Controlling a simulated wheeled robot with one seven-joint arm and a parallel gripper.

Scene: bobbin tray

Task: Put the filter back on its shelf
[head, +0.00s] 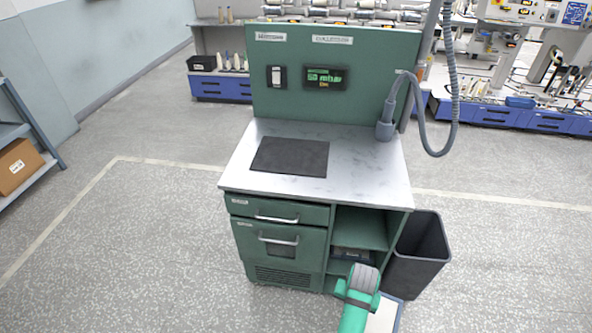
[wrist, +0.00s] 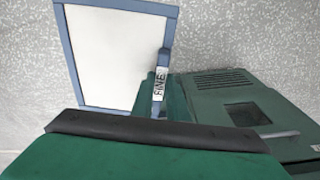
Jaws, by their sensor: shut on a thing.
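The filter (wrist: 108,62) is a flat white panel in a blue frame, with a "FINE" label on its near edge in the wrist view. In the head view part of the filter (head: 384,316) shows low down, beside the right foot of the green cabinet and partly behind my arm. My gripper (wrist: 158,126) is shut on the filter near its labelled edge; its fingertips are not clearly seen. The shelf space (head: 361,229) is an open green bay on the cabinet's right side, with a dark labelled item (head: 352,255) on a lower level. My arm covers the bay's bottom.
A dark grey bin (head: 420,255) stands close against the cabinet's right side. A drawer (head: 277,213) and a vented door (head: 280,245) fill the cabinet's left side. The worktop bears a black mat (head: 290,154). A grey hose (head: 452,100) hangs at right. Floor in front is clear.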

